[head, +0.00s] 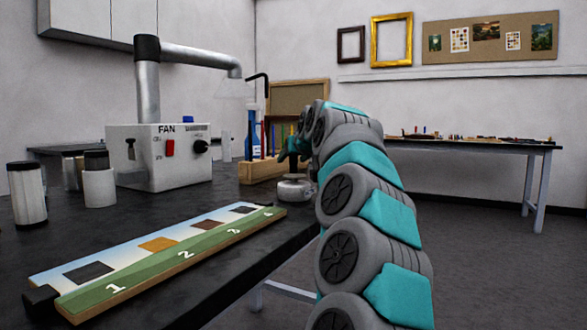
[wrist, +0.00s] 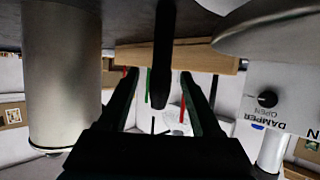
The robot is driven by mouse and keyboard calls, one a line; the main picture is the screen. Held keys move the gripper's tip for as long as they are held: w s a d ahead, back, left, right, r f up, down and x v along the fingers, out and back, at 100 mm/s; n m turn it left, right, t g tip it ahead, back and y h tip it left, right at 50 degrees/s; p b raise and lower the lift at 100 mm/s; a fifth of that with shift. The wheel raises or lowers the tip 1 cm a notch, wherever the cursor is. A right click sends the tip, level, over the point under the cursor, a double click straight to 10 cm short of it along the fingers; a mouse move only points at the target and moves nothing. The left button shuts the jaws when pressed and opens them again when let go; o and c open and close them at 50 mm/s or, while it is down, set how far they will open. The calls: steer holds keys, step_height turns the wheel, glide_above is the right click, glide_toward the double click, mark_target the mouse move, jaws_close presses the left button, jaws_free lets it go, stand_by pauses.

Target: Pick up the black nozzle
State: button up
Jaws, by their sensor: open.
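A slim dark upright piece, apparently the black nozzle (wrist: 163,50), is in the middle of the wrist view, which looks upside down. It lies in line with the gap between the fingers of my gripper (wrist: 159,82). The fingers are apart, and I cannot tell how deep the piece is between them. No grip on it shows. In the head view my gripper (head: 288,155) is by the wooden rack, partly hidden by my arm. I cannot make out the nozzle clearly there.
A wooden rack (head: 262,171) with coloured tools and a black hooked rod (head: 258,76) stands behind. A round silver object (head: 293,189) is close below my gripper. The fan box (head: 160,157) is left. A numbered board (head: 165,262) lies in front. A metallic cylinder (wrist: 65,75) is close.

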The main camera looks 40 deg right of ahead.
steer(key=shift+c, duration=0.3)
jaws_close()
stand_by(0.3)
